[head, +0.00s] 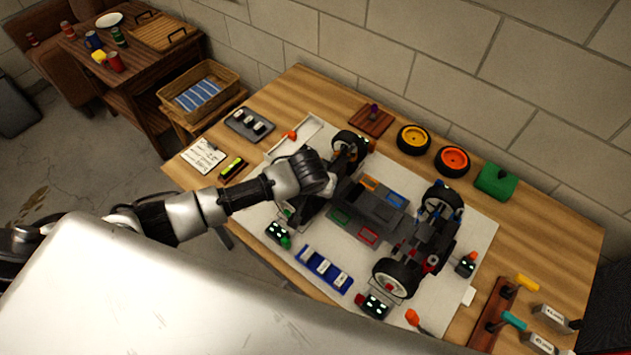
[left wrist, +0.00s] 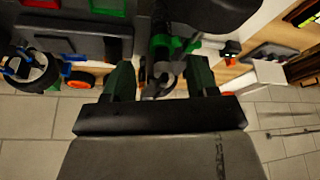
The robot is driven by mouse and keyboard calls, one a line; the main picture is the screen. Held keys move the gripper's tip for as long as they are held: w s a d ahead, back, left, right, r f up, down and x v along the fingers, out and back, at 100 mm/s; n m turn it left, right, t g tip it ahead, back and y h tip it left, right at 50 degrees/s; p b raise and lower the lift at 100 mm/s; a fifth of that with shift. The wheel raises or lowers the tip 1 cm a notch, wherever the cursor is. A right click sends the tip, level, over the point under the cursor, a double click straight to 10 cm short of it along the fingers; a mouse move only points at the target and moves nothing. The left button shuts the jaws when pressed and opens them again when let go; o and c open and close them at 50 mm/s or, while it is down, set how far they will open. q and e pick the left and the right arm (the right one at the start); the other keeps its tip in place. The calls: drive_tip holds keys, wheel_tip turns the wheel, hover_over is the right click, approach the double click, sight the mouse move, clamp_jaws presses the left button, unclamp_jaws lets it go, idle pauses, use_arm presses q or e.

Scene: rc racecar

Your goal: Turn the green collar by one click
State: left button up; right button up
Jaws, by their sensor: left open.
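The green collar (left wrist: 178,46) shows in the left wrist view, on a dark rod-like part with a grey metal piece below it. My left gripper (left wrist: 160,64) is open, with one finger on each side of this part. I cannot tell whether either finger touches it. In the head view my left arm reaches in from the left, and its gripper (head: 308,212) is at the left end of the car chassis (head: 384,212). The arm hides most of that end, and I cannot make out the collar there. My right gripper is not in view.
The car stands on a white mat (head: 465,240) on the wooden table. A blue tray (head: 324,271) and small dark boxes lie in front. Yellow (head: 413,139) and orange (head: 452,161) wheels and a green block (head: 496,182) lie behind. A tool rack (head: 490,318) stands at right.

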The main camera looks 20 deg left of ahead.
use_arm(q)
drive_tip(key=v, duration=0.7)
drive_tip(key=shift+b, duration=0.3)
drive_tip(key=shift+s+f, duration=0.1)
drive_tip(key=s+d+m+h, duration=0.2)
drive_tip(key=s+d, duration=0.1)
drive_tip(key=s, duration=0.7)
drive_tip(key=s+a+r+y, duration=0.2)
drive_tip(key=s+a, duration=0.7)
drive_tip(key=s, duration=0.4)
wheel_tip(320, 180, down, 29)
drive_tip(key=g+b, duration=0.2)
drive_tip(key=b, duration=0.2)
drive_tip(key=s+a+f+b, duration=0.1)
drive_tip(key=s+f, duration=0.7)
drive_tip(key=f, duration=0.2)
drive_tip(key=s+a+f+g+b, duration=0.1)
drive_tip(key=s+a+f+b, duration=0.1)
drive_tip(key=s+f, duration=0.6)
wheel_tip(320, 180, down, 3)
drive_tip(key=shift+r, duration=0.2)
